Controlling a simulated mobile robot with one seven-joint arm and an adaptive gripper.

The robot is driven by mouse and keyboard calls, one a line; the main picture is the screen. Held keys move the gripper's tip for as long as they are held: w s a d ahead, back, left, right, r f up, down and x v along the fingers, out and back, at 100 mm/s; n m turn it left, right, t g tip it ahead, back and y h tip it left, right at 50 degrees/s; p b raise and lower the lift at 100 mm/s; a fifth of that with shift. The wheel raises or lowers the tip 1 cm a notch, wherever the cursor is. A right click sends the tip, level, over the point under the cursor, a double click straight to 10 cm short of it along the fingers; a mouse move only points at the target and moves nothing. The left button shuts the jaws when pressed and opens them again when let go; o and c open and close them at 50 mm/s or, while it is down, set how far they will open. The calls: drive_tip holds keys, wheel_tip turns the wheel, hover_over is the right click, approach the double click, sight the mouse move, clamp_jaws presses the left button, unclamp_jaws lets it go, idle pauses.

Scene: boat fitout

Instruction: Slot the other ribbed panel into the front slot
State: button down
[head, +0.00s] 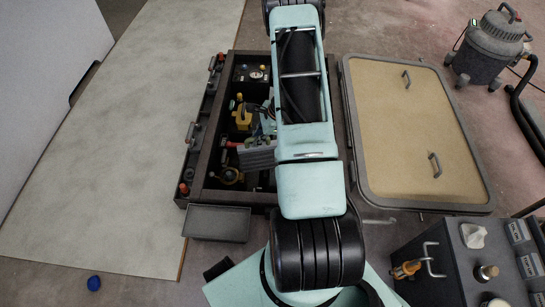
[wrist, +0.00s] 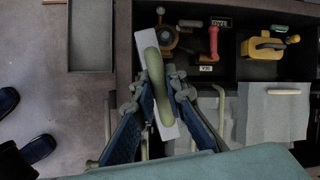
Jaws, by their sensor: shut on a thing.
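My gripper (wrist: 160,95) is shut on the pale curved handle (wrist: 154,72) of a grey panel (wrist: 168,131), seen nearly edge-on between the blue fingers in the wrist view. In the head view a grey ribbed panel (head: 257,158) shows beside my arm, over the dark open box (head: 196,165); my arm hides much of the gripper there. Another grey panel (wrist: 262,125) with a pale bar handle is at the right in the wrist view. I cannot make out the front slot, and the lower edge of the held panel is unclear.
Inside the box are a yellow valve (wrist: 262,47), a red handle (wrist: 213,43) and other fittings. A shallow dark tray (head: 218,222) sits at the box's front. A tan hatch lid (head: 415,130) lies to the right. A dark tool case (head: 455,262) stands at lower right.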

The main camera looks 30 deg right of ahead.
drive_tip(key=s+d+f+m+b, duration=0.1)
drive_tip(key=s+f+b, duration=0.1)
drive_tip(key=f, duration=0.6)
drive_tip(key=s+d+f+m+h+b, duration=0.1)
drive_tip(key=s+d+f+b, duration=0.1)
drive_tip(key=f+b, duration=0.3)
wheel_tip(320, 180, down, 3)
drive_tip(key=shift+s+d+r+m+t, duration=0.15)
drive_tip(key=shift+s+m+t, duration=0.2)
drive_tip(key=shift+s, duration=0.4)
drive_tip(key=shift+s+b, duration=0.2)
drive_tip(key=shift+b, duration=0.35)
wheel_tip(320, 180, down, 16)
drive_tip(key=b, duration=0.1)
drive_tip(key=shift+r+b, duration=0.15)
drive_tip(key=shift+b, duration=0.25)
drive_tip(key=c, duration=1.9)
unclamp_jaws()
drive_tip(key=shift+s, duration=0.1)
idle(1.3)
